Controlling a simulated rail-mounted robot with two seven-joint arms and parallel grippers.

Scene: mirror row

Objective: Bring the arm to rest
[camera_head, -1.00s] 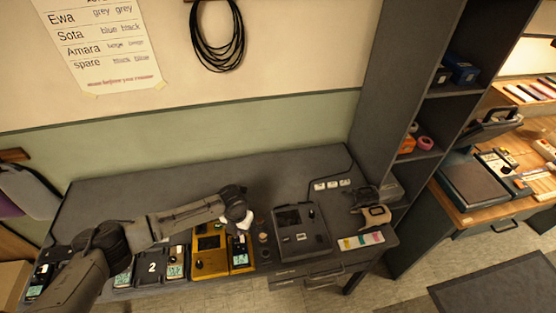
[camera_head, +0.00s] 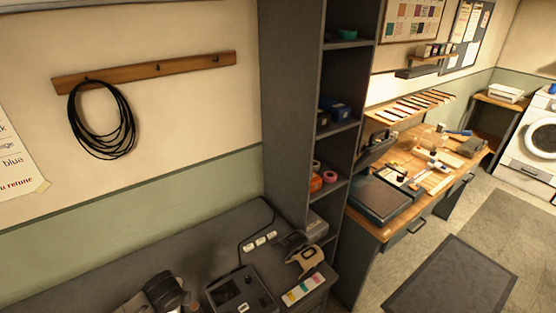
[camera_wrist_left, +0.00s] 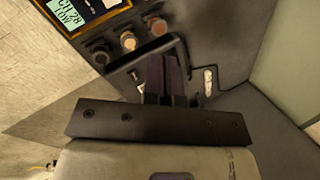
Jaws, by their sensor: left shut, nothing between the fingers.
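Part of my left arm (camera_head: 165,291) shows at the bottom edge of the head view, over the grey bench (camera_head: 190,248). Its gripper cannot be made out there. In the left wrist view my left gripper (camera_wrist_left: 166,68) points over the bench with its dark fingers together and nothing between them. A dark boxy device (camera_head: 240,291) lies right of the arm in the head view. My right gripper is in neither view.
A tall dark shelf (camera_head: 290,110) stands at the bench's right end. A tan and black tool (camera_head: 306,260) and a coloured card (camera_head: 303,289) lie near it. A yellow-edged unit with a screen (camera_wrist_left: 68,12) and small round pieces (camera_wrist_left: 128,41) are near the gripper in the wrist view.

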